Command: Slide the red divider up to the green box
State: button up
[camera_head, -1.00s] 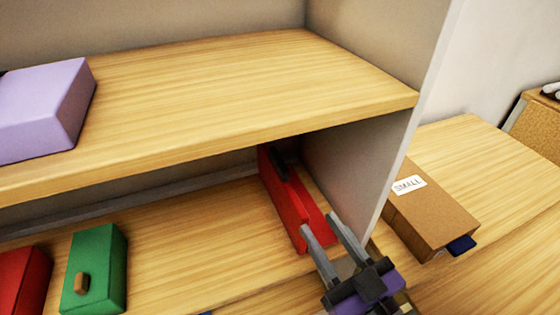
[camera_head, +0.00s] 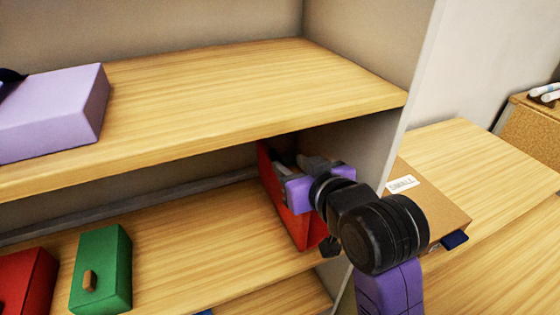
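The red divider (camera_head: 292,222) stands upright on the lower shelf near the right side wall. The green box (camera_head: 102,270), with a small brown knob, stands on the same shelf at the left. A wide stretch of bare shelf lies between them. My gripper (camera_head: 297,164) is at the upper part of the divider, reaching in from the right. Its grey fingers look slightly apart, but the purple gripper body and wrist cover part of them and of the divider. I cannot tell whether they grip the divider.
A red box (camera_head: 25,284) stands left of the green box. The upper shelf (camera_head: 240,90) overhangs my gripper and holds a lilac box (camera_head: 55,112). The right side wall (camera_head: 377,150) is close to my arm. A brown box (camera_head: 432,210) with a label sits outside it.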

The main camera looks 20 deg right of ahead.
aim_at(279, 159)
jog(key=shift+f, duration=0.35)
jog(key=shift+w+f, duration=0.15)
jog(key=shift+w, duration=0.15)
jog(key=x, duration=0.7)
grip_shut()
jog(key=shift+f, duration=0.1)
dwell(0.8)
